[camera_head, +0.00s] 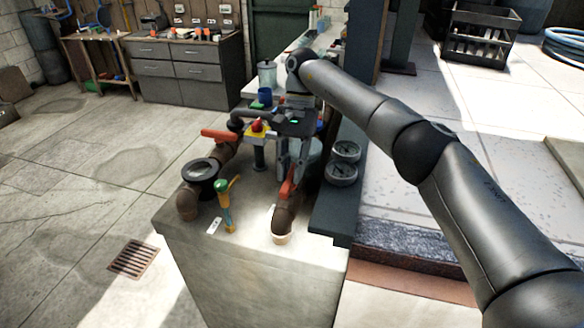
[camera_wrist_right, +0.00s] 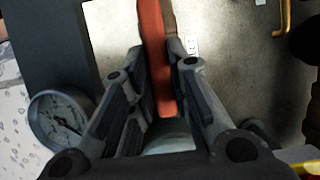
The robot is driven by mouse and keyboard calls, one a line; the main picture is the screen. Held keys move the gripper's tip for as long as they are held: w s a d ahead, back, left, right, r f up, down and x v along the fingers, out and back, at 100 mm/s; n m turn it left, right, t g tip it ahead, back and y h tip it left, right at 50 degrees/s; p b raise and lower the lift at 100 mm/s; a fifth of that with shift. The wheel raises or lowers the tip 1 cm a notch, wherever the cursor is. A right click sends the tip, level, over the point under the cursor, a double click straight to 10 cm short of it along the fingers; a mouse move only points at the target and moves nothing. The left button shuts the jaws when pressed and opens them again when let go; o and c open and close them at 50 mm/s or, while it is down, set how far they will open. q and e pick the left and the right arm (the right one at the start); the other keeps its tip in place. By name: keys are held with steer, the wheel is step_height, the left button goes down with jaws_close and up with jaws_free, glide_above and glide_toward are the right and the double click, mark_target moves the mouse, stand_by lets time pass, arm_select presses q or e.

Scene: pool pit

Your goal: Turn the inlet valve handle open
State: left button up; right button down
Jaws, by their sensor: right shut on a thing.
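Two red valve handles sit on the brown pipework on the pale block. One red handle (camera_head: 219,135) lies across the pipe at the left and is free. The other, the nearer red handle (camera_head: 288,187), is on the right pipe, beneath my right gripper (camera_head: 290,170). In the right wrist view this long red handle (camera_wrist_right: 153,50) runs between the fingers of my right gripper (camera_wrist_right: 160,75), which is shut on it. I cannot tell from any label which handle is the inlet one. My left gripper is out of view.
Round gauges (camera_head: 343,151) are mounted on the dark panel right of the pipes; a gauge (camera_wrist_right: 60,118) also shows in the wrist view. A green-and-yellow tool (camera_head: 225,203) stands before the pipes. A black round fitting (camera_head: 200,171) is at left. The left floor is mostly clear.

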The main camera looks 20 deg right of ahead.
mark_target(291, 172)
steer(key=c, duration=1.4)
jaws_free()
steer(key=shift+o, duration=0.2)
step_height(291, 172, up, 10)
